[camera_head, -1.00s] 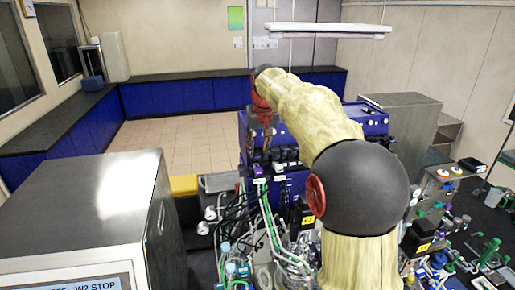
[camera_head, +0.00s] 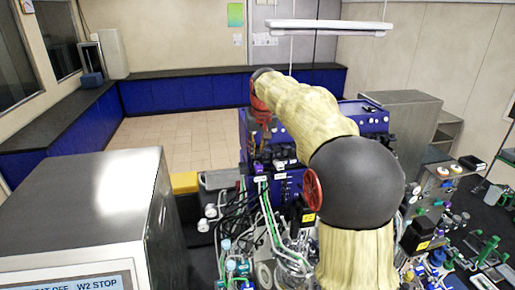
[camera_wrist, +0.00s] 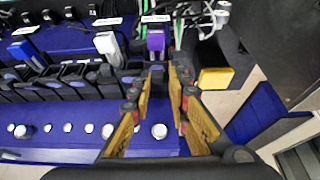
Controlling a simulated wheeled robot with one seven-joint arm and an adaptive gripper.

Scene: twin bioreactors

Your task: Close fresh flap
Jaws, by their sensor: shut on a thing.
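My gripper (camera_wrist: 162,78) shows in the wrist view with its yellow fingers drawn close together at the tips. A narrow dark flap (camera_wrist: 158,82) stands between the tips, at the right end of a row of black pump flaps. Its edges are partly hidden by the fingers. A purple block (camera_wrist: 155,41) sits just beyond the tips, under a white label. In the head view my gripper (camera_head: 264,122) is small, above the blue pump unit (camera_head: 290,185), and the flap cannot be made out. I cannot tell how far the flap is closed.
Several black flaps (camera_wrist: 75,77) stand left of my gripper, with a white block (camera_wrist: 108,45) behind them. Round white knobs (camera_wrist: 159,131) line the blue front. A yellow block (camera_wrist: 215,77) is at the right. Green and white tubes (camera_head: 268,215) run down nearby.

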